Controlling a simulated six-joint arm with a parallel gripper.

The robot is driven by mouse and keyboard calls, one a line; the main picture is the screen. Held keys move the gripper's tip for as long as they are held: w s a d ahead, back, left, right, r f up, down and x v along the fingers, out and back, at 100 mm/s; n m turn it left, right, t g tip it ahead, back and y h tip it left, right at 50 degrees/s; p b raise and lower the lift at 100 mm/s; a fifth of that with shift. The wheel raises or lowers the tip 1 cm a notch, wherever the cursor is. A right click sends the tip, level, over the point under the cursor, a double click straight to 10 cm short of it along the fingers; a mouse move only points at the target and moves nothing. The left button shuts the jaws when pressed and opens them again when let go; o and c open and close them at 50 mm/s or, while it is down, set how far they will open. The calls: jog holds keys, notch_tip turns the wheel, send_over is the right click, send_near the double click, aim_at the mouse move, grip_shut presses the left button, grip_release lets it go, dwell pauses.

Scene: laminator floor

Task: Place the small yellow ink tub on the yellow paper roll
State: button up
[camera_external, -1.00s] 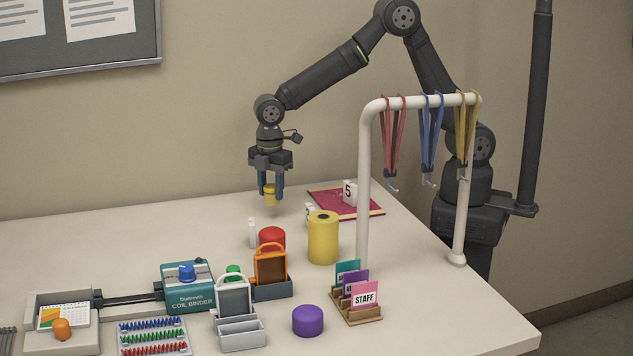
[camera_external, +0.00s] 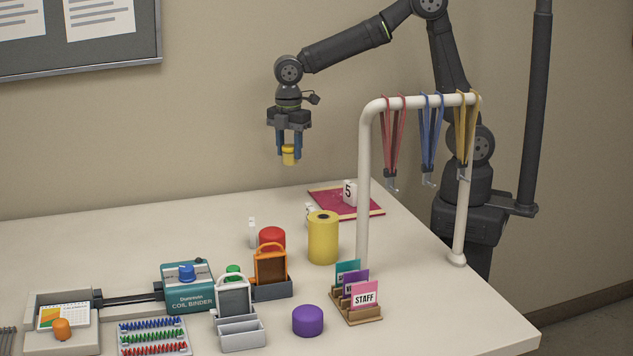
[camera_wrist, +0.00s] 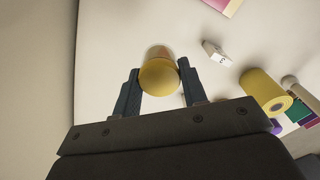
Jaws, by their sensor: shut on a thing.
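The small yellow ink tub (camera_external: 289,155) is held between the fingers of my gripper (camera_external: 289,150), well above the table's back part. In the wrist view the tub (camera_wrist: 159,76) sits between the two dark blue fingertips of my gripper (camera_wrist: 158,88). The yellow paper roll (camera_external: 323,240) stands upright on the table, lower and to the right of my gripper in the external view. Its top has a dark core hole. In the wrist view the roll (camera_wrist: 262,90) shows at the right, apart from the tub.
A white rail (camera_external: 363,190) with hanging lanyards stands right of the roll. A red tub (camera_external: 272,238) and an orange-framed holder (camera_external: 271,265) stand left of it. The table's back left is clear.

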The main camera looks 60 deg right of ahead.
jog(key=s+a+r+n, duration=0.1)
jog(key=s+a+r, duration=0.8)
jog(key=s+a, duration=0.3)
send_over(323, 217)
notch_tip(323, 217, down, 7)
jog(key=shift+f, duration=2.1)
jog(key=shift+f, duration=0.1)
jog(key=o, duration=0.6)
jog(key=shift+f, duration=0.1)
jog(key=o, duration=0.4)
